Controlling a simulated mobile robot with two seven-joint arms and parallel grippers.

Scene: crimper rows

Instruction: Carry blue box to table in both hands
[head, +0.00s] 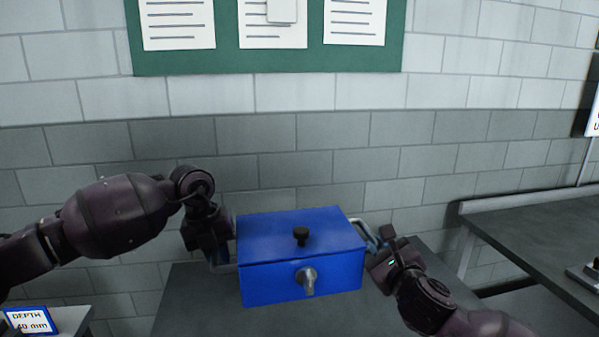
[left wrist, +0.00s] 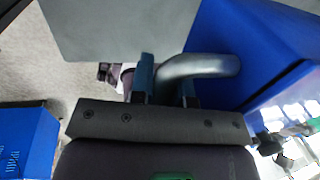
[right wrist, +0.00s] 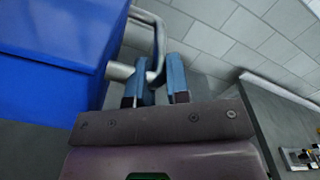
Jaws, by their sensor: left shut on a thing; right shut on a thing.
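The blue box (head: 300,270) has a black knob on its lid, a metal fitting on its front and a metal handle at each end. It appears level, above or on a dark grey table (head: 190,292); I cannot tell whether it touches the top. My left gripper (head: 220,256) is shut on the left handle, which shows in the left wrist view (left wrist: 205,66) beside the box wall (left wrist: 240,45). My right gripper (head: 379,250) is shut on the right handle, seen in the right wrist view (right wrist: 147,20) next to the box (right wrist: 50,60). The box's underside is hidden in the head view.
A brick wall stands close behind, with a green notice board (head: 265,62) above. Another dark table (head: 540,235) stands at the right with small items at its edge. A blue-framed depth sign (head: 30,320) is at the lower left. A blue object (left wrist: 25,140) shows in the left wrist view.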

